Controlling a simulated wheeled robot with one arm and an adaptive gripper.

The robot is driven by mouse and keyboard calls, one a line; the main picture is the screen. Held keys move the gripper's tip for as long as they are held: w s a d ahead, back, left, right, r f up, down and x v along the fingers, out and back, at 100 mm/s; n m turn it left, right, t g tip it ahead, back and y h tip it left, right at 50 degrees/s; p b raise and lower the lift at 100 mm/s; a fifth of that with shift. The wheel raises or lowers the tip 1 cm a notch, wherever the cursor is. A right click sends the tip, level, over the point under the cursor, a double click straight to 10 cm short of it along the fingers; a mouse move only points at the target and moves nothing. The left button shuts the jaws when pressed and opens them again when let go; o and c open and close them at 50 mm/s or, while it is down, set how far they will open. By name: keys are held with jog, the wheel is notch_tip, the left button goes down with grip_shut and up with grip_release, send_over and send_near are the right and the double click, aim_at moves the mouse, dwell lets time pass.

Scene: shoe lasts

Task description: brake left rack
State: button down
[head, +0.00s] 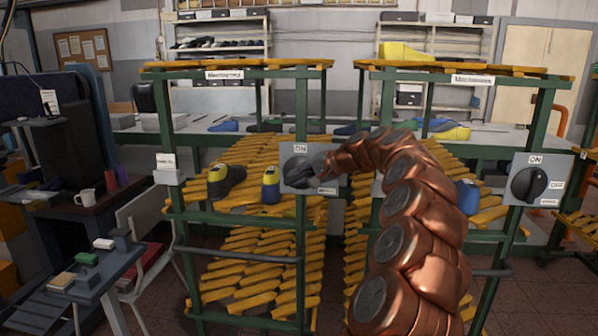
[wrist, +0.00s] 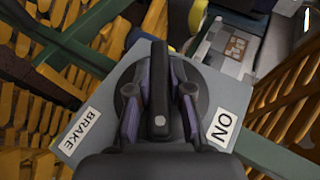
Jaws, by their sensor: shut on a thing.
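The left rack (head: 244,220) is a green frame with yellow slatted shelves. On its right post is a grey switch plate (head: 318,154) with a black round knob (head: 296,168). ON is written at the plate's top and BRAKE at its lower right. My gripper (head: 313,178) reaches it from the right at the end of my copper arm and partly hides the knob. In the wrist view my gripper (wrist: 160,108) is shut on the knob's black bar handle (wrist: 159,75), one finger on each side. The handle lies between the ON label (wrist: 221,127) and the BRAKE label (wrist: 80,129).
A second rack (head: 464,68) stands to the right, with its own knob (head: 528,184) on a grey plate. Shoe lasts (head: 226,181) sit on the left rack's upper shelf. A small table with blocks (head: 86,259) stands at the left. A long workbench is behind.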

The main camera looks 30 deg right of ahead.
jog(key=n+g+h+p, duration=0.1)
jog(key=g+h, duration=0.1)
jog(key=shift+d+r+g+p, duration=0.1)
jog(key=shift+g+p, duration=0.3)
jog(key=shift+n+g+h+p, duration=0.3)
jog(key=shift+g+h+p, duration=0.25)
jog(key=shift+g+h, duration=0.4)
jog(key=n+g+h+p, duration=0.1)
jog(key=g+h, duration=0.2)
jog(key=shift+h, duration=0.35)
jog(key=c, duration=1.1)
grip_release()
jog(key=shift+o, duration=0.2)
jog(key=v, duration=0.7)
jog(key=shift+a+r, duration=0.1)
jog(key=shift+a, duration=0.1)
